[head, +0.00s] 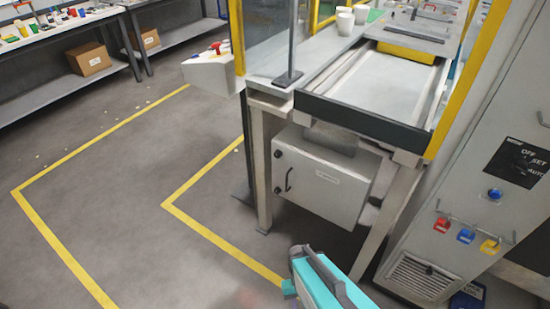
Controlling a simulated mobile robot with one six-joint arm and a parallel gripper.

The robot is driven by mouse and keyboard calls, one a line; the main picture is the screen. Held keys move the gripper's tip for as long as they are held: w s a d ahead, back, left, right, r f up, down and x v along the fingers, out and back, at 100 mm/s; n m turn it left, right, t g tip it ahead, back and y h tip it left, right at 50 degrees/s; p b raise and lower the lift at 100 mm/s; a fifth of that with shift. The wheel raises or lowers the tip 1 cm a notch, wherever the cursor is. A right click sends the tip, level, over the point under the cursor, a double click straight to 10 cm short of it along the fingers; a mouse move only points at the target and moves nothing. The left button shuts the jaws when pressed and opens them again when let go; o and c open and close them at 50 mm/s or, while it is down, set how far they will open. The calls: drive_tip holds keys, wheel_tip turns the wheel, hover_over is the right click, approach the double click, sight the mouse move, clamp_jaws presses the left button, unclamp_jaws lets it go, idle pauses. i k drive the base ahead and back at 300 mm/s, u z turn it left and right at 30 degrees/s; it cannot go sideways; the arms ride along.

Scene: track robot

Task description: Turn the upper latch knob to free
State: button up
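A light grey cabinet (325,195) hangs under the workbench, its door closed as far as I can see. A small dark upper latch knob (278,154) sits near the left edge of the door. A similar lower knob (277,190) sits below it, beside a dark curved handle (289,180). The knobs are too small to tell which way they are turned. A teal and grey part, likely of my own arm, shows at the bottom edge, apart from the cabinet. I cannot make out my gripper's fingertips in this view.
Bench legs (262,165) stand on both sides of the cabinet. A tall control cabinet (455,190) with a dark switch panel (515,162) stands at right. The grey floor (110,205) with yellow lines is open at left. Shelved benches (60,92) stand at the back left.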

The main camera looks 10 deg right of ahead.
sight(277, 154)
drive_tip(key=k, duration=1.35)
drive_tip(key=u, duration=0.45)
drive_tip(key=i, duration=0.85)
drive_tip(key=u, duration=0.9)
drive_tip(key=i, duration=0.45)
drive_tip(key=u, duration=0.15)
